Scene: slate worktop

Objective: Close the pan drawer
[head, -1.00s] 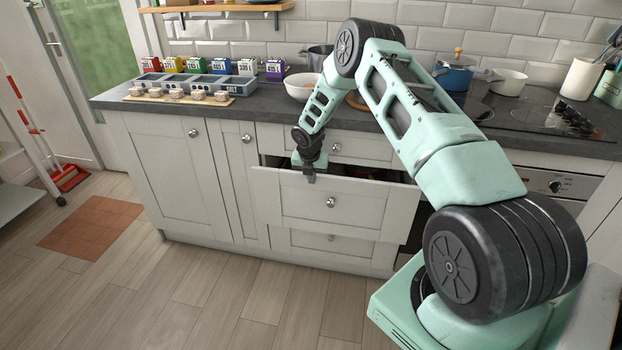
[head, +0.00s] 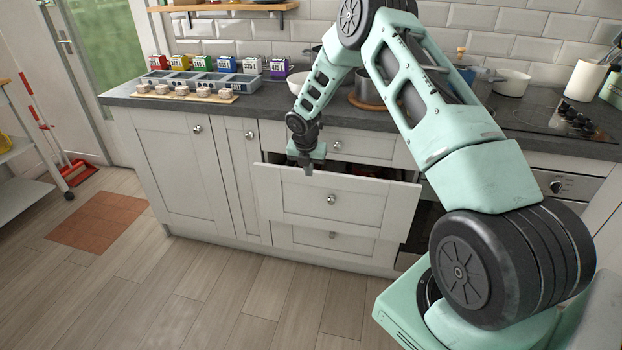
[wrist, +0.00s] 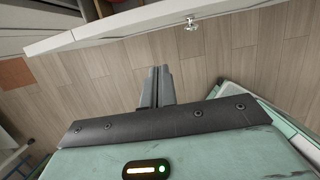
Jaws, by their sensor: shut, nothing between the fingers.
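The pan drawer (head: 290,196), with a white front and a round knob (head: 333,199), is the middle one of the stack and stands partly pulled out. Some reddish and dark contents show through the gap behind its front, mostly hidden. My gripper (head: 307,170) is shut and empty, pointing down at the drawer's upper edge, left of the knob. In the wrist view my closed fingers (wrist: 157,86) show against the floor, with the drawer front (wrist: 130,22) and knob (wrist: 191,24) beyond them. I see a gap there; contact cannot be told.
A shut drawer (head: 365,147) is above and another (head: 300,240) below. The wooden floor (head: 225,290) in front is clear.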

